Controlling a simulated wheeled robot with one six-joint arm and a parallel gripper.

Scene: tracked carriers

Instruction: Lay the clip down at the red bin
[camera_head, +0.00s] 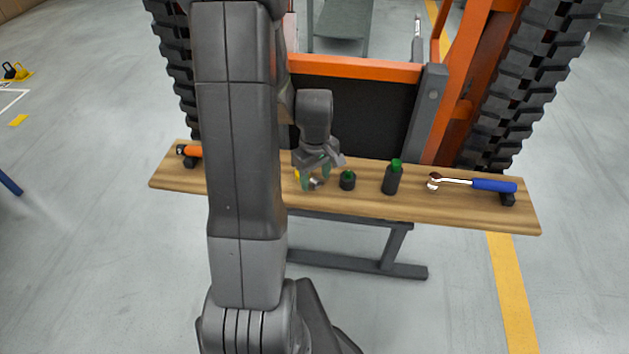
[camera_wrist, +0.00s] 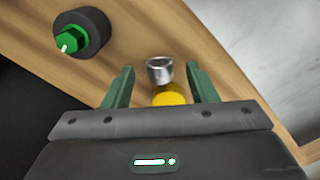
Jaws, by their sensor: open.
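My gripper (camera_head: 314,181) is open over the wooden bench, left of its middle, and its green fingers also show in the wrist view (camera_wrist: 160,70). Between and just beyond the fingers is a small part with a silver metal ring (camera_wrist: 159,70) and a yellow body (camera_wrist: 169,99). The fingers stand apart on both sides of it, and I see no contact. I cannot tell whether this part is the clip. A red bin does not show in either view.
The wooden bench (camera_head: 448,213) also holds a short black cup with a green top (camera_head: 347,181), a taller one (camera_head: 391,181), a blue-handled wrench (camera_head: 494,185) and an orange-handled tool (camera_head: 193,151). An orange tracked carrier (camera_head: 355,68) stands close behind. Grey floor is clear in front.

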